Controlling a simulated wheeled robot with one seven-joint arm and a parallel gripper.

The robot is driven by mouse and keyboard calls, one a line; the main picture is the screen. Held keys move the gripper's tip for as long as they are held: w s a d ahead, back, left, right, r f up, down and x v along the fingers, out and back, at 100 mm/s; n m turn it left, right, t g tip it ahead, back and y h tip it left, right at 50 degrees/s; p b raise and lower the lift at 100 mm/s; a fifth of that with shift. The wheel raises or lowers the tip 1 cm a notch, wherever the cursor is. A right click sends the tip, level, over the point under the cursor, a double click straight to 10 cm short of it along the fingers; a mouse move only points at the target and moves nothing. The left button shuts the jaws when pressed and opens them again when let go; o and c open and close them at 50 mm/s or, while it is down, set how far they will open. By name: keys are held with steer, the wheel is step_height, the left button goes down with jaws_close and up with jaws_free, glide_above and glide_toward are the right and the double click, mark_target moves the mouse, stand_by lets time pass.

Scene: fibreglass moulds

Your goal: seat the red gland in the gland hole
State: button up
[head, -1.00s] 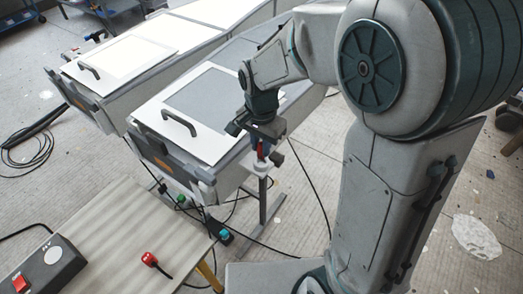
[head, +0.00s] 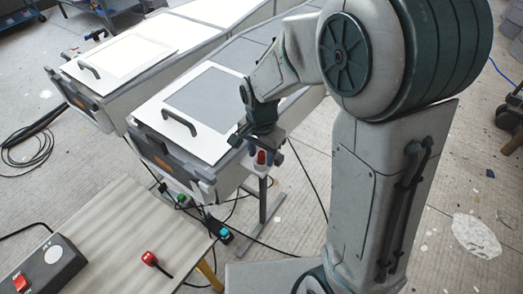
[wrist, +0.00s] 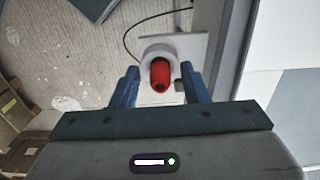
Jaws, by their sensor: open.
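The red gland (wrist: 160,77) stands in a white collar (wrist: 158,47) on a pale bracket plate (wrist: 192,47) at the side of the near mould. The collar hides the gland's inner end, so I cannot tell how deep it sits. In the head view the red gland (head: 261,157) shows just below my wrist. My gripper (wrist: 160,69) is open, with one blue finger on each side of the gland and a visible gap to both. The gland hole itself is hidden behind the gland.
The near mould (head: 150,118) with its handled white panel lies beside my arm. A bench (head: 115,235) at lower left carries a control box (head: 45,265) and a red-headed piece (head: 150,258). Cables and a thin stand are below the mould.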

mark_target(261, 153)
step_height(261, 153, up, 12)
steer(key=s+d+n+t, duration=0.3)
steer(key=s+d+n, duration=0.4)
steer(key=s+d, duration=0.5)
steer(key=shift+s+n, duration=0.35)
steer(key=shift+n, duration=0.05)
steer(key=shift+c, duration=0.5)
